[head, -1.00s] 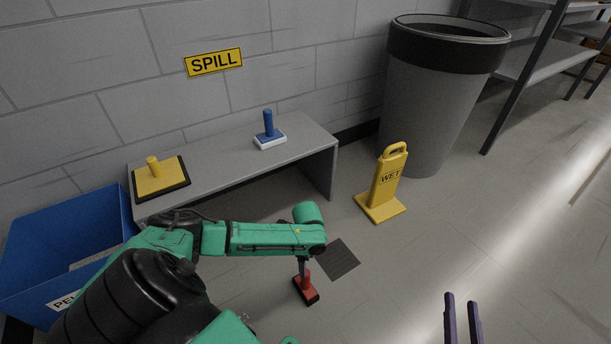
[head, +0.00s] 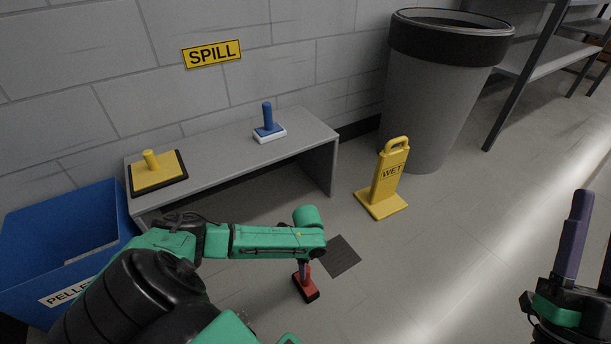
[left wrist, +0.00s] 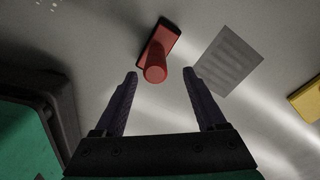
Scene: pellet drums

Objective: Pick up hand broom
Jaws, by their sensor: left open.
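The hand broom, which I take to be the red tool (head: 307,288), is on the floor below the end of my left arm. In the left wrist view its round red handle (left wrist: 156,66) points toward the camera, above a red block with a dark edge. My left gripper (left wrist: 161,73) is open, with one finger on each side of the handle's end; I cannot tell whether they touch it. In the head view the left gripper (head: 303,268) is mostly hidden by its arm. My right gripper (head: 592,222) is open and empty at the right edge.
A grey bench (head: 225,157) holds a yellow tool (head: 155,176) and a blue-handled tool (head: 267,125). A blue bin (head: 60,225) stands left.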

